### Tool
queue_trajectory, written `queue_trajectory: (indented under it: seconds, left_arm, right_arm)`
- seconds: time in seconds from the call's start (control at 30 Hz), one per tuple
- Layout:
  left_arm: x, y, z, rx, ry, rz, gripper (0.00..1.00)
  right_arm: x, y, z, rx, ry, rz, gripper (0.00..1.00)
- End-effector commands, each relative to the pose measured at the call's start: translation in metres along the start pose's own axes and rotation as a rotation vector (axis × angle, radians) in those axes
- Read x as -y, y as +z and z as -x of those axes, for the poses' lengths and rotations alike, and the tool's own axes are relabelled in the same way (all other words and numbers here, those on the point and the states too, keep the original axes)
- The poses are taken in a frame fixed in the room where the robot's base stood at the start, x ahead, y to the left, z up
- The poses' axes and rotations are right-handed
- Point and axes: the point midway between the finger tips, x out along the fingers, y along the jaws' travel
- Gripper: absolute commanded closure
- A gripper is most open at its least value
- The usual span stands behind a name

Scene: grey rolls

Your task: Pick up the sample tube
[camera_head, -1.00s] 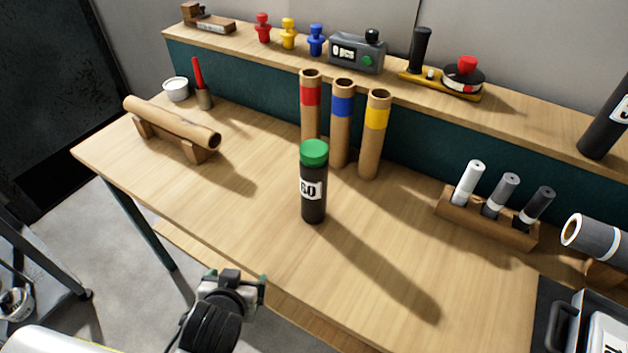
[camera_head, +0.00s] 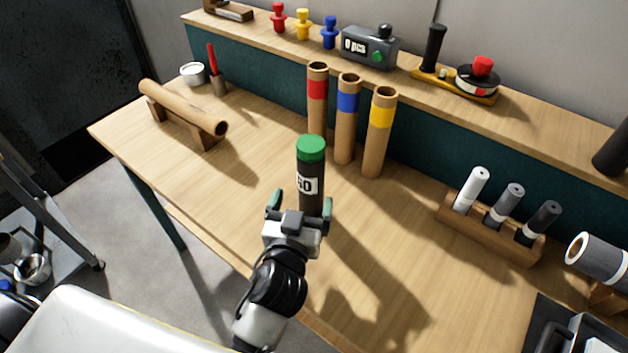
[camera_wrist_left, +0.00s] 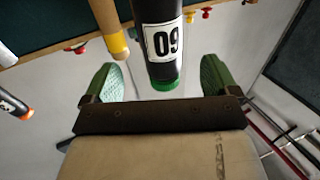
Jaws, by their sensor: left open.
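The sample tube (camera_head: 311,172) is a dark cylinder with a green cap and a white label that reads 60. It stands upright on the wooden table (camera_head: 400,255). My left gripper (camera_head: 301,205) is open at the near side of the tube, and its body hides the tube's base. In the left wrist view the tube (camera_wrist_left: 159,45) appears upside down, between and beyond the two green fingertips (camera_wrist_left: 160,82). I cannot tell whether any finger touches it. My right gripper is not in view.
Three cardboard tubes with red (camera_head: 317,90), blue (camera_head: 347,103) and yellow (camera_head: 381,115) bands stand just behind. A tan roll on a cradle (camera_head: 183,108) lies at left. A wooden holder (camera_head: 488,232) with three small rolls is at right. A shelf (camera_head: 400,80) runs along the back.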

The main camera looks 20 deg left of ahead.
Motion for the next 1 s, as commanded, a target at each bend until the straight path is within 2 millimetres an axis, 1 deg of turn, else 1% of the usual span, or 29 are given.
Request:
queue_trajectory:
  seconds: [0.03, 0.1, 0.33, 0.5, 0.6, 0.7, 0.9, 0.97, 1.0]
  left_arm:
    - [0.000, -0.003, -0.009, -0.002, 0.000, -0.003, 0.11]
    - [0.000, -0.002, -0.019, 0.000, -0.001, -0.002, 0.11]
    - [0.001, -0.002, -0.037, 0.001, -0.001, -0.003, 0.11]
    - [0.001, -0.004, -0.064, 0.001, -0.001, -0.003, 0.11]
    - [0.001, -0.002, -0.075, 0.002, -0.001, -0.003, 0.11]
    - [0.001, -0.001, -0.080, 0.003, -0.002, -0.001, 0.11]
    - [0.001, 0.000, -0.080, 0.003, -0.002, 0.000, 0.11]
    - [0.001, 0.000, -0.080, 0.003, -0.002, 0.000, 0.20]
    - [0.001, 0.000, -0.080, 0.003, -0.002, 0.000, 0.26]
  right_arm:
    - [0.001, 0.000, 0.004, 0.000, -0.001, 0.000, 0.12]
    - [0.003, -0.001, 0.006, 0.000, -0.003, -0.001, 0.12]
    - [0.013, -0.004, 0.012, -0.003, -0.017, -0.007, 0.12]
    - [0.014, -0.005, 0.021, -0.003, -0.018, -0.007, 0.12]
    - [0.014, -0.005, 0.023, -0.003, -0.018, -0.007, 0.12]
    - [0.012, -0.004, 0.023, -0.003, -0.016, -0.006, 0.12]
    - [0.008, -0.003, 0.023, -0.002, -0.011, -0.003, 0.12]
    - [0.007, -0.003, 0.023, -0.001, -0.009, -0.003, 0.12]
    - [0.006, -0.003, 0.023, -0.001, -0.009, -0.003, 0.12]
